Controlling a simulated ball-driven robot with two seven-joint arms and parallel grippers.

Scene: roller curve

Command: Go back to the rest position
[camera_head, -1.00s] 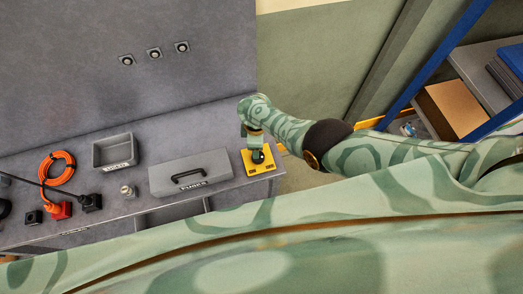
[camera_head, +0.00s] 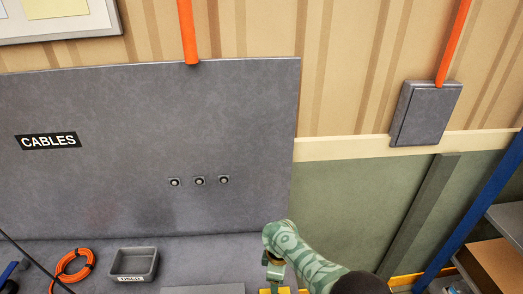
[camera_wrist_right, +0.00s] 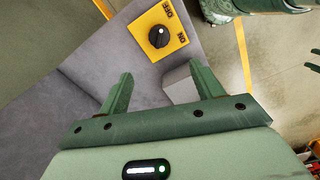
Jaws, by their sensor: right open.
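My right gripper (camera_head: 274,268) is low in the head view, above the right end of the bench. In the right wrist view, my right gripper (camera_wrist_right: 162,74) has its fingers wide apart with nothing between them. A yellow switch plate (camera_wrist_right: 172,22) with a black round knob (camera_wrist_right: 158,37) and two dark labels lies beyond the fingertips, apart from them. In the head view only a sliver of the yellow plate (camera_head: 266,291) shows at the bottom edge. Two small green prongs at the right edge of the wrist view may be my left gripper; they are cut off.
The bench (camera_head: 200,250) holds a grey tray (camera_head: 134,263) and an orange cable coil (camera_head: 73,266). A grey panel (camera_head: 110,110) with several small round sockets or buttons stands behind it. A grey wall box (camera_head: 425,113) and a blue-framed shelf (camera_head: 478,205) are at right.

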